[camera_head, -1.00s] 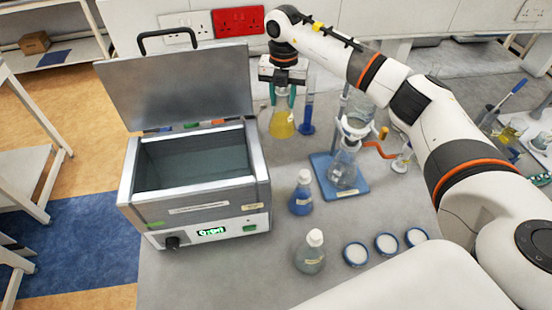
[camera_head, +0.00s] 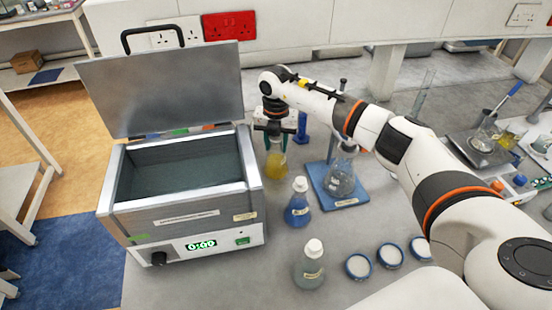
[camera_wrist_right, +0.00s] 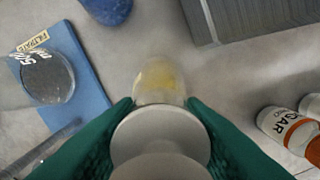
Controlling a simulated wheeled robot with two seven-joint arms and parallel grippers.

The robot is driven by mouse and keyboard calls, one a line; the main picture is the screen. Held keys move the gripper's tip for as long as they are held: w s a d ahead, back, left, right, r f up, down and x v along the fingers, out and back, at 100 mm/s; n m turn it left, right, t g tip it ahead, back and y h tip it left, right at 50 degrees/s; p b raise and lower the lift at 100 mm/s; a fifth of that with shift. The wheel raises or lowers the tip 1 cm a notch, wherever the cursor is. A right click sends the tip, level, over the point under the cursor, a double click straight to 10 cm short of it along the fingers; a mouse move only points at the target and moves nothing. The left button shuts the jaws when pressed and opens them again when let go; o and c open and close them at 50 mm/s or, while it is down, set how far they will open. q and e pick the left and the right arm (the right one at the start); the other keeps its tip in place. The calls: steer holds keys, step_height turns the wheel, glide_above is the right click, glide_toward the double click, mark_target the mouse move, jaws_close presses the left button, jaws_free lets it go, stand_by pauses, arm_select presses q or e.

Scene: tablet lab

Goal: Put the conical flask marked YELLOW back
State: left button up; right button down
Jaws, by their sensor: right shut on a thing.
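The conical flask with yellow liquid (camera_head: 276,168) hangs in my right gripper (camera_head: 275,143), just right of the open water bath (camera_head: 180,210). In the right wrist view, the green fingers close on both sides of the flask below its pale round stopper (camera_wrist_right: 160,145), and yellow liquid (camera_wrist_right: 160,75) shows beyond it. The flask looks upright and close to the bench; I cannot tell whether its base touches. Its label cannot be read. My left gripper is out of view.
A blue-liquid flask (camera_head: 298,208) and a grey-green one (camera_head: 310,268) stand nearer. A blue-footed cylinder (camera_head: 302,130) stands behind. White-filled dishes (camera_head: 358,266) lie at the front right.

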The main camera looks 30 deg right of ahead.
mark_target(276, 151)
step_height(276, 151, down, 4)
steer(key=shift+r+b, duration=0.2)
steer(key=shift+b, duration=0.9)
steer(key=shift+r, duration=0.15)
steer(key=c, duration=0.9)
jaws_free()
step_height(276, 151, up, 12)
steer(key=p, duration=0.8)
